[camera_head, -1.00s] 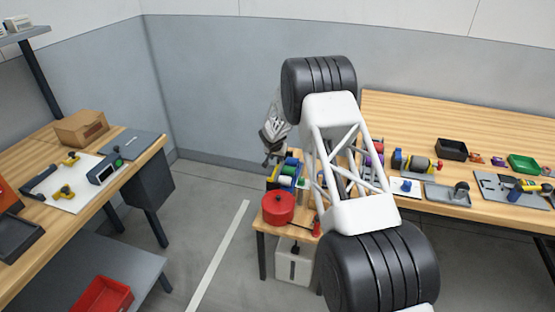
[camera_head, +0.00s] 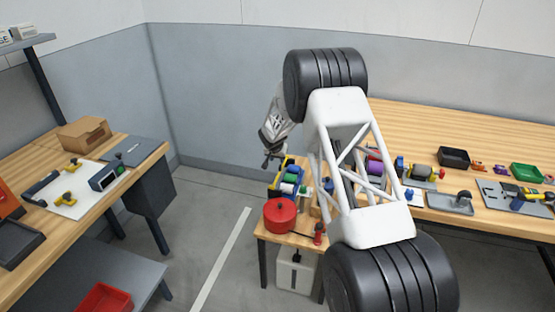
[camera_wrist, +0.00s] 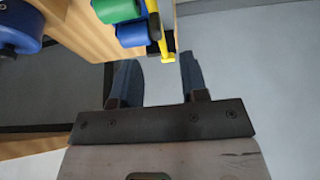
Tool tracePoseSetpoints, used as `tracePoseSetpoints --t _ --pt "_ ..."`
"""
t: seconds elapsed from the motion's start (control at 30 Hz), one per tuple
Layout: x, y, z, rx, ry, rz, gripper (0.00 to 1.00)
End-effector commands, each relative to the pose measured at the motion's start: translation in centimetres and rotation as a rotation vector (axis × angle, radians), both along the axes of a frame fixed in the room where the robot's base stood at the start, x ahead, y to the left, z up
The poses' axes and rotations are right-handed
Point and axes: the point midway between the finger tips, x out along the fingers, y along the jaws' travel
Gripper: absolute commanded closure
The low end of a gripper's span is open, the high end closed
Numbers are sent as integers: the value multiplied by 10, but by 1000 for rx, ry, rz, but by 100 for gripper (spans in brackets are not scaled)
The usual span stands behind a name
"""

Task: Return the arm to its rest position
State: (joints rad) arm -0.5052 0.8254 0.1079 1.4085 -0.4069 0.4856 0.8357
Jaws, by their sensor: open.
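My gripper (camera_head: 268,160) hangs at the left of my raised arm in the head view, above and beside the left end of the small wooden bench. In the wrist view the two dark fingers of my gripper (camera_wrist: 158,85) stand apart with nothing between them. Beyond the fingertips is a yellow-edged holder (camera_wrist: 164,45) with green and blue rolls, apart from the fingers. The same holder (camera_head: 273,188) shows in the head view just below the gripper. My arm's links hide part of the benches.
A red round container (camera_head: 280,216) stands on the small bench's front. The long right bench carries a black bin (camera_head: 454,157), a green bin (camera_head: 525,172) and a grey tray (camera_head: 450,203). A left bench holds a cardboard box (camera_head: 90,133). Open floor (camera_head: 205,200) lies between.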

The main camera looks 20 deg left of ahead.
Motion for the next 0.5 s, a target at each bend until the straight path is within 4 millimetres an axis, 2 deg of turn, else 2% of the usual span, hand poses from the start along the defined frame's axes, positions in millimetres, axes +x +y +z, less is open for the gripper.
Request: tracePoseSetpoints --t 0.27,0.37,0.5 --pt "0 -5 8 0 0 -2 60" --pt "-2 -14 20 -1 0 -5 60" --pt "-7 -32 46 -6 2 -8 60"
